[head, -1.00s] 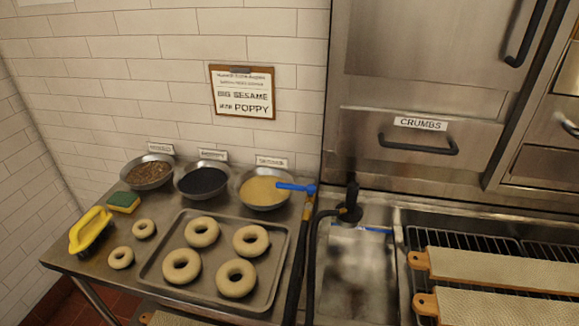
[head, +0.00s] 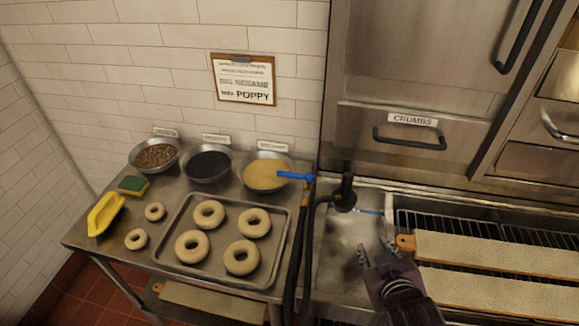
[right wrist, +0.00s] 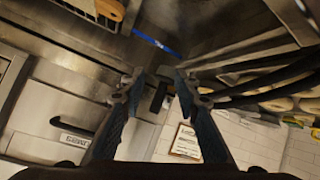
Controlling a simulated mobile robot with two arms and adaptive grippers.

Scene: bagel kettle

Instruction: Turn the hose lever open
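The blue hose lever (head: 294,176) points left from the top of an upright brass-and-black pipe (head: 300,235), over the edge of the bowl of pale yellow topping. I cannot make the lever out in the right wrist view. My right gripper (head: 373,247) is over the sink area, below and to the right of the lever and apart from it. Its two fingers stand apart with nothing between them, and they show in the right wrist view (right wrist: 159,76). My left gripper is not in view.
A black nozzle (head: 345,193) stands at the back of the sink (head: 345,245). Bagels lie on a metal tray (head: 187,262) to the left. Long bagel boards (head: 470,247) lie on the right. A black hose hangs beside the pipe.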

